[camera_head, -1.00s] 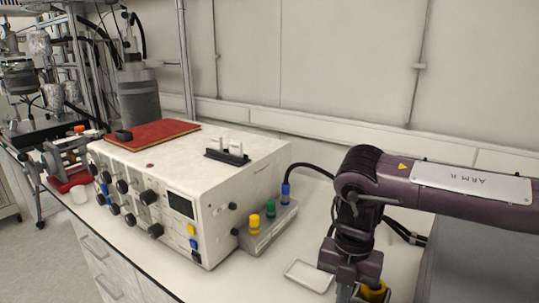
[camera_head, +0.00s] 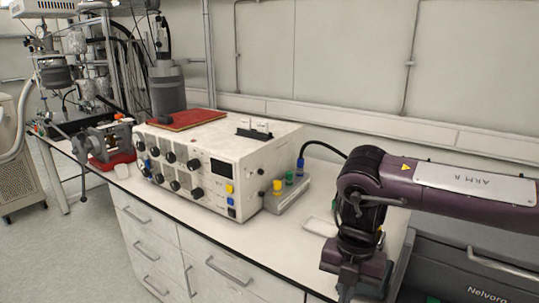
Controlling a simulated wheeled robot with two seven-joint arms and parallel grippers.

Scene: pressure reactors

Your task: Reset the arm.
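My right arm (camera_head: 455,190) comes in from the right, purple with a light plate on top. It bends at the elbow and points down at the front edge of the bench. My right gripper hangs at the bottom edge of the picture, and its fingertips are cut off or hidden, so I cannot tell whether it is open. My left arm and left gripper are not in view.
A white control box (camera_head: 232,160) with black knobs stands on the white bench (camera_head: 270,228), a red book (camera_head: 186,119) on top. Colored knobs (camera_head: 277,186) sit beside it. A small white tray (camera_head: 321,226) lies near my arm. Reactor equipment (camera_head: 165,85) stands behind left.

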